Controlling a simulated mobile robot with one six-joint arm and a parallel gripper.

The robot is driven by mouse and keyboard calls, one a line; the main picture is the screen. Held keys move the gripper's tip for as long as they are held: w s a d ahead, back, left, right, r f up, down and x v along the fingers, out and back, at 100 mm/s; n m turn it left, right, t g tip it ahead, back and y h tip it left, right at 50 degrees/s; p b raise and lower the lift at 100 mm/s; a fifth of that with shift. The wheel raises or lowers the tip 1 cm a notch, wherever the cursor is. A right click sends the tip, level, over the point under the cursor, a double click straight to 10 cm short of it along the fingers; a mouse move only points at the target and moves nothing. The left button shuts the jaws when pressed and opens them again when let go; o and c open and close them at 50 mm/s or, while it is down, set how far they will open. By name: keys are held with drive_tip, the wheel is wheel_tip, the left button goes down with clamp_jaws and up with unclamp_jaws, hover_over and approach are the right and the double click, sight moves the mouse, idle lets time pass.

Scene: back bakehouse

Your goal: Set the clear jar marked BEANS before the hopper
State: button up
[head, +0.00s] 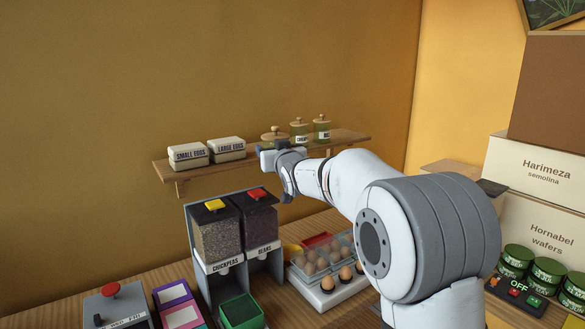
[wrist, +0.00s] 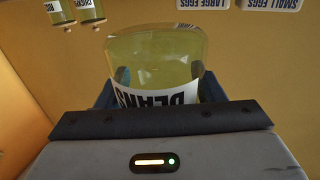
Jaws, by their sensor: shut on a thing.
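My gripper (head: 268,152) is shut on a clear, yellow-green jar (wrist: 150,55) at the wall shelf. Its label reads BEANS, upside down in the wrist view, and is partly hidden by the gripper. In the head view the jar's wooden lid (head: 274,132) shows just above the gripper; I cannot tell whether the jar touches the shelf. The hopper marked BEANS (head: 261,220), with dark contents and a red top, stands on the counter below, beside the hopper marked CHICKPEAS (head: 214,232), which has a yellow top.
The shelf (head: 348,139) also holds two lidded jars (head: 299,134) (head: 322,131) on the right and two egg boxes (head: 188,156) (head: 227,148) on the left. A green tray (head: 241,311) stands before the hoppers. An egg carton (head: 325,262) stands right of them, under my arm.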

drive_tip(key=s+d+f+m+h, duration=0.15)
drive_tip(key=s+d+f, duration=0.45)
drive_tip(key=f, duration=0.9)
drive_tip(key=s+d+f+m+t+h, duration=0.15)
drive_tip(key=s+d+f, duration=0.4)
drive_tip(key=f, duration=0.85)
drive_tip(key=s+d+f+m+g+h, duration=0.1)
drive_tip(key=s+d+f+h, duration=0.2)
drive_tip(key=d+f, duration=0.9)
drive_tip(key=s+a+f, duration=0.1)
drive_tip(key=s+a, duration=0.2)
drive_tip(key=s, duration=0.2)
drive_tip(key=shift+a, duration=0.15)
drive_tip(key=shift+t, duration=0.25)
